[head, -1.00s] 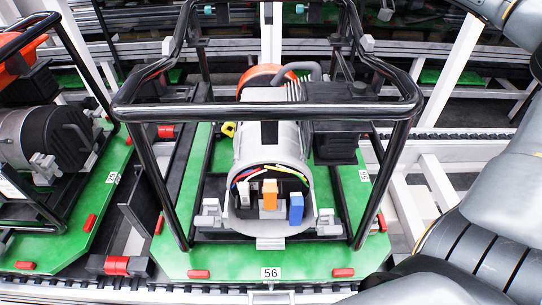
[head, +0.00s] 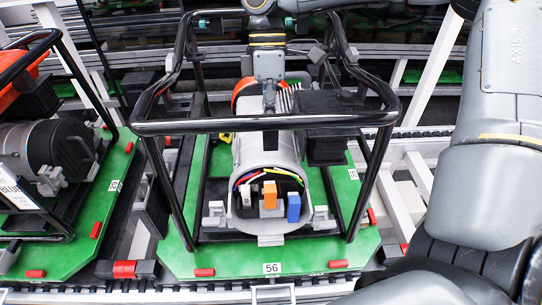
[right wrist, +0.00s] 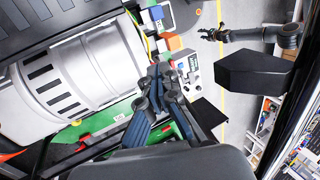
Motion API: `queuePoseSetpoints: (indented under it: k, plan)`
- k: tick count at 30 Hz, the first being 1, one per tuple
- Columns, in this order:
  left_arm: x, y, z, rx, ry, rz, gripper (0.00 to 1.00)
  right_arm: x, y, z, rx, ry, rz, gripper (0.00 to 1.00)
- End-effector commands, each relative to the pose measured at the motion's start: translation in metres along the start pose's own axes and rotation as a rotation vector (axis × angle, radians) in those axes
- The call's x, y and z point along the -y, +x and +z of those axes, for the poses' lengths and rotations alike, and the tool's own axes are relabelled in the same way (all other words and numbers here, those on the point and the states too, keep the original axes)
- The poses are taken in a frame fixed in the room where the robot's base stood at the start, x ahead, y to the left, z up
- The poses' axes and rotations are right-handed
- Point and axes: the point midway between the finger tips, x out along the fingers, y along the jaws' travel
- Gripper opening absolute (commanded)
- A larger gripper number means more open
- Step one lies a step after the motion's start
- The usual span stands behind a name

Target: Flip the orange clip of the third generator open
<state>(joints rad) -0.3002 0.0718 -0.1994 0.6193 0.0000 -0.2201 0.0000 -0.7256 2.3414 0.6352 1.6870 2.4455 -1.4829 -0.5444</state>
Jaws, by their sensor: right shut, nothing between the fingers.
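The generator (head: 268,155) in the middle stands in a black tube frame on a green pallet marked 56. Its front end has a white clip (head: 245,194), an orange clip (head: 270,192) and a blue clip (head: 293,208) side by side, with coloured wires behind. The orange clip stands upright.
A second generator (head: 45,150) stands on a green pallet at the left. A black box (head: 326,148) sits right of the generator body. White conveyor rails lie around the pallets.

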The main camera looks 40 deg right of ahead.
Motion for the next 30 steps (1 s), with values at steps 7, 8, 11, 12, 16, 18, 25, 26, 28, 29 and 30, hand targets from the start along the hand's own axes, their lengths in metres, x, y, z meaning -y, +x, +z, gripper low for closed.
queuePoseSetpoints:
  k: [7,8,11,12,16,18,25,26,28,29,30]
  plan:
    - [0.003,-0.008,-0.001,0.000,0.002,-0.003,0.40,0.001,0.035,0.001,0.003,0.001,-0.004,0.00]
    - [0.003,-0.009,-0.001,0.000,0.002,-0.004,0.40,0.001,0.041,0.001,0.003,0.001,-0.004,0.00]
    - [0.005,-0.013,-0.001,0.001,0.003,-0.005,0.40,0.001,0.059,0.001,0.003,0.000,-0.003,0.00]
    - [0.005,-0.015,-0.001,0.001,0.004,-0.006,0.40,0.001,0.066,0.001,0.002,0.000,-0.003,0.00]
    - [0.006,-0.018,-0.001,0.000,0.004,-0.006,0.40,0.001,0.084,0.000,0.001,0.001,-0.002,0.00]
    - [0.006,-0.019,-0.001,0.000,0.004,-0.006,0.40,0.000,0.090,0.000,0.000,0.000,0.000,0.00]
    - [0.006,-0.019,-0.001,0.000,0.005,-0.007,0.40,0.000,0.098,0.000,-0.001,0.000,0.001,0.00]
    - [0.006,-0.019,-0.001,0.000,0.005,-0.007,0.40,0.000,0.098,0.000,-0.002,0.000,0.001,0.00]
    - [0.006,-0.019,-0.001,0.000,0.004,-0.007,0.40,0.000,0.098,0.000,-0.001,0.000,0.001,0.00]
    - [0.006,-0.019,-0.001,0.000,0.004,-0.007,0.40,0.000,0.097,0.000,-0.001,0.000,0.001,0.00]
    - [0.006,-0.019,-0.001,0.000,0.004,-0.007,0.40,0.000,0.097,0.000,-0.001,0.000,0.001,0.00]
